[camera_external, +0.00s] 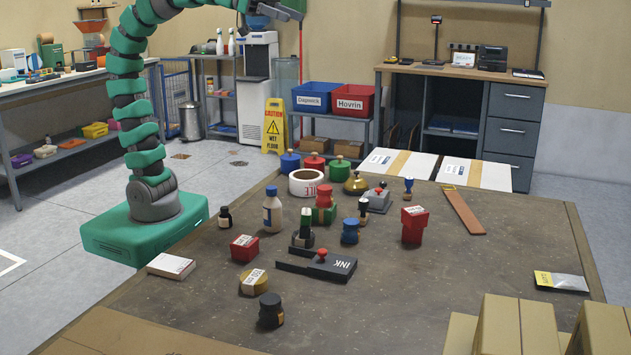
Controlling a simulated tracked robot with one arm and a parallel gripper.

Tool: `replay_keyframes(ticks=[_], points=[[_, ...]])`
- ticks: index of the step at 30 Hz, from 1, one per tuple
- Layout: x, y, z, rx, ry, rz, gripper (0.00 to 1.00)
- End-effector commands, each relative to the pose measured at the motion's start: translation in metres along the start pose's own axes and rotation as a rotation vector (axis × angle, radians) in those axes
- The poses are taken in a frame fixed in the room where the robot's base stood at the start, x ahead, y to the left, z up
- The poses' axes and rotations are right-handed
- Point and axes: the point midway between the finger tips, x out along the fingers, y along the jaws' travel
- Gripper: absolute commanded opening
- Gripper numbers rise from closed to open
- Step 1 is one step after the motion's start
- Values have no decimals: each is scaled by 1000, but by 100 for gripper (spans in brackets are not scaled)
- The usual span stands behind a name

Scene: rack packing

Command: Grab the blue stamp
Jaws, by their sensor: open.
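Two blue stamp-like things stand on the dark table (190,315). One is a squat, blue, round-topped piece (350,231) near the middle. The other is a small stamp with a blue handle (408,187) further back and to the right. I cannot tell which one is the task's blue stamp. My gripper (291,9) is at the top edge of the view, high above and behind the table, far from both. It is open and seems to hold nothing; its tips are small and partly cut off.
Lidded pots (290,162) stand at the back. Cardboard boxes (500,325) fill the front right. The table's right side is mostly clear.

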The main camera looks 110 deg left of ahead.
Motion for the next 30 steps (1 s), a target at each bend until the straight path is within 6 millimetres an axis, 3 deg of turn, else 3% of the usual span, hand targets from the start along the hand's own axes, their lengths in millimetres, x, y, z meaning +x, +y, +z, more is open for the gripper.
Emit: replay_keyframes(ticks=[1, 6, 15, 23, 30], points=[[18, -5, 5, -1, -33, 25, 50], [71, -19, 24, 11, -129, 126, 50], [153, -59, 66, 21, -234, 309, 50], [212, -108, 113, 29, -256, 449, 50], [254, -166, 165, 46, -224, 542, 50]])
